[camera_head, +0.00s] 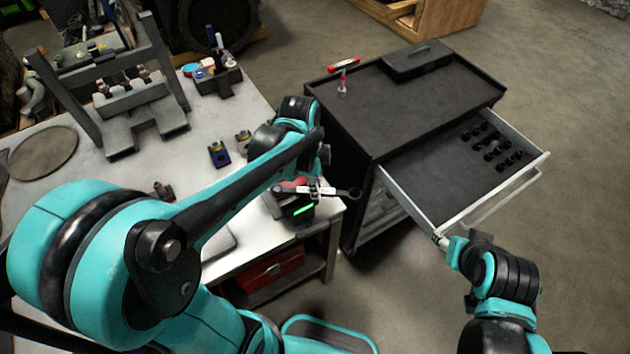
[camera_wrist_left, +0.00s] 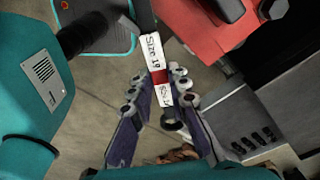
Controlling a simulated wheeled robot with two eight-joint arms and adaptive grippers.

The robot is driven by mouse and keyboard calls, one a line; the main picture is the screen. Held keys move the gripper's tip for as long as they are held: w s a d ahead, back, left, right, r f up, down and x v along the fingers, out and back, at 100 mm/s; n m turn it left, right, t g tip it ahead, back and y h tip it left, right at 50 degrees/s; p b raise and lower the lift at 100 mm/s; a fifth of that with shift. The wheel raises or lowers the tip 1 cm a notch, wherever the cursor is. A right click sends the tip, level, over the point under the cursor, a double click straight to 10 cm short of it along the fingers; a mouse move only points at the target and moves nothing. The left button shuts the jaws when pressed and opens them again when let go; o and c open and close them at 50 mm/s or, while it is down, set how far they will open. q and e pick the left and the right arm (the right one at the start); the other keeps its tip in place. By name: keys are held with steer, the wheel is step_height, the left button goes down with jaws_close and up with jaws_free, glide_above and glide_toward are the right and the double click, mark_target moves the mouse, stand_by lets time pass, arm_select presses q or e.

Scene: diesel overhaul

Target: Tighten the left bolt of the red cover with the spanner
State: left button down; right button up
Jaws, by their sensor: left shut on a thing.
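My left gripper (camera_head: 316,184) is shut on the spanner (camera_head: 345,192), seen better in the left wrist view (camera_wrist_left: 157,72). The spanner is dark with a white and red label reading "Size 19". Its ring end points right, past the table's corner, in the head view. The red cover (camera_head: 293,184) is mostly hidden by my left arm; it shows at the top of the wrist view (camera_wrist_left: 205,28) with dark parts on it. I cannot tell whether the spanner touches a bolt. My right arm's end (camera_head: 455,250) is by the open drawer's corner; its fingers do not show clearly.
The black cabinet (camera_head: 375,110) stands right of the table (camera_head: 225,120), its drawer (camera_head: 440,195) open with several dark sockets. A red box (camera_head: 270,270) sits on the shelf below the table. Floor at far right is clear.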

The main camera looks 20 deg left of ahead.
arm_select(q)
steer(key=s+m, duration=0.3)
steer(key=shift+d, duration=0.2)
steer(key=shift+w, duration=0.1)
steer(key=w+n, duration=0.1)
steer(key=w+r+n, duration=0.1)
steer(key=w+n+p, duration=0.1)
steer(key=shift+a+r, duration=0.2)
steer(key=shift+r, duration=0.1)
stand_by(0.3)
